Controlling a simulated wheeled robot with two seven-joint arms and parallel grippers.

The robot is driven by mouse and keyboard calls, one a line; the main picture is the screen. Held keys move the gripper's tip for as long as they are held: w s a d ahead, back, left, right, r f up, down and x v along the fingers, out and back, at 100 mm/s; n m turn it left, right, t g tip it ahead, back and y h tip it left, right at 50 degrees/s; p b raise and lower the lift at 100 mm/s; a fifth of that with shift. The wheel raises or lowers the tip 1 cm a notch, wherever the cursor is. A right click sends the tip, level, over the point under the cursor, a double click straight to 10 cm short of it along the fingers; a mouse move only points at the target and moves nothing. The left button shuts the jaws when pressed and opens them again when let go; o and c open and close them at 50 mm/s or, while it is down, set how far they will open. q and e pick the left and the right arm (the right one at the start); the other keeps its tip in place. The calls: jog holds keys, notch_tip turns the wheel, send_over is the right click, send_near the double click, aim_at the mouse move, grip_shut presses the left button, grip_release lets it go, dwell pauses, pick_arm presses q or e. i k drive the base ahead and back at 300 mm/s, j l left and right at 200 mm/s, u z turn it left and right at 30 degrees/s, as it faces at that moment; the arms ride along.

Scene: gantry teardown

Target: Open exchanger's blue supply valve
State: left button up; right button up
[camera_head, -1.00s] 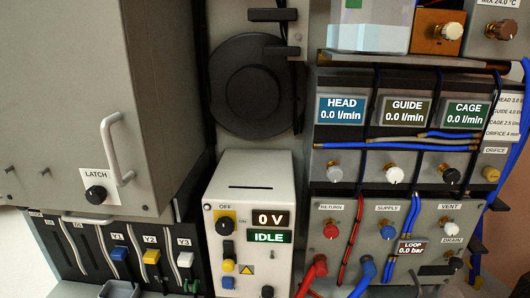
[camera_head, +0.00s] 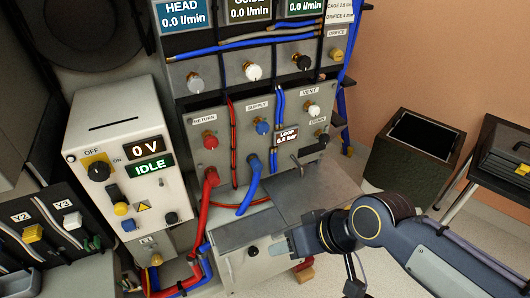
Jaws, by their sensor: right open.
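The blue supply valve knob (camera_head: 262,127) sits under the SUPPLY label on the grey panel, between the red return knob (camera_head: 210,141) and the white vent knob (camera_head: 314,110). A thick blue hose (camera_head: 250,186) runs down below it. My right gripper (camera_head: 281,247) comes in from the lower right. It is open and holds nothing that I can see. It is well below the blue knob and apart from it, in front of a grey box. Its fingers are small and partly hidden by the wrist. My left gripper is out of view.
A LOOP display (camera_head: 286,137) and black drain knob (camera_head: 323,137) sit beside the valve. Red hoses (camera_head: 205,200) hang at left. The power box (camera_head: 120,150) reads 0 V, IDLE. A dark bin (camera_head: 413,150) and a table with a black case (camera_head: 508,155) stand right.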

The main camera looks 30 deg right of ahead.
aim_at(263, 128)
jog(key=i+z, duration=0.1)
jog(key=z, duration=0.3)
jog(key=i+z, duration=0.1)
jog(key=z, duration=0.25)
jog(key=j+z, duration=0.1)
jog(key=z, duration=0.3)
jog(key=i, duration=0.05)
